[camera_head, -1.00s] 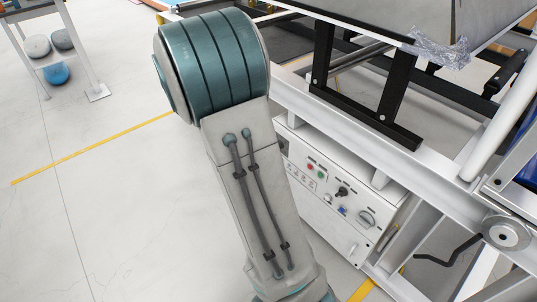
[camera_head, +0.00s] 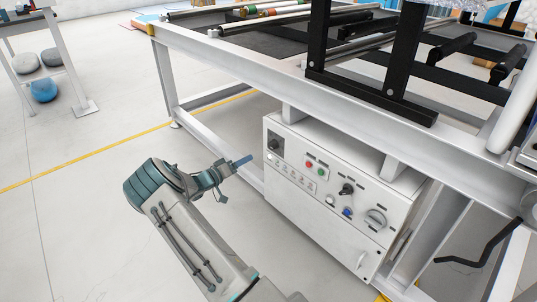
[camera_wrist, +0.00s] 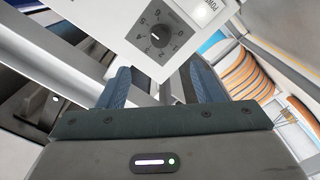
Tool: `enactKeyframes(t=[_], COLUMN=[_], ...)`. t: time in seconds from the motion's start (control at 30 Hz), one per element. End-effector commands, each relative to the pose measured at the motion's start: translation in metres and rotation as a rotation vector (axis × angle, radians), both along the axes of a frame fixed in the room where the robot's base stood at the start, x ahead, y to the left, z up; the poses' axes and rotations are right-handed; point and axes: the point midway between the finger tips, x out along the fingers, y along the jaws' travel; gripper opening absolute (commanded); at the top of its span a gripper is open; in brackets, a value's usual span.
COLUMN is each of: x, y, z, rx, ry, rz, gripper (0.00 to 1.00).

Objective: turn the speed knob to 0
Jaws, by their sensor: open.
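A round black knob (camera_wrist: 158,37) with a short white mark and a ring of numbers around it shows at the top of the wrist view. The number that the mark points at is too small to read surely. In the head view, a small dark dial (camera_head: 275,144) sits at the upper left of the white control box's front. My gripper (camera_head: 244,161) is just left of that dial, apart from the box. In the wrist view, my gripper (camera_wrist: 164,82) is open and empty, its two blue fingers below the knob on either side, not around it.
The white control box (camera_head: 312,215) hangs under a white-framed table (camera_head: 225,52). Its front also carries red and green buttons (camera_head: 315,169), a black selector (camera_head: 346,190) and a grey rotary switch (camera_head: 375,218). Clear floor lies left of my arm.

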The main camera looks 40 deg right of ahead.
Motion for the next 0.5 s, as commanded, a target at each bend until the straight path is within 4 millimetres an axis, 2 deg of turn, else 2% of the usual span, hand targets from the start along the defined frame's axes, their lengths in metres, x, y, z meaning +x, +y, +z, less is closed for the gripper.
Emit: enactKeyframes(t=[0.17,0.5], x=[0.001,0.006], y=[-0.024,-0.095], z=[-0.002,-0.003], rx=[-0.003,-0.001], ry=[-0.002,-0.002], rz=[-0.004,-0.004], gripper=[0.60,0.60])
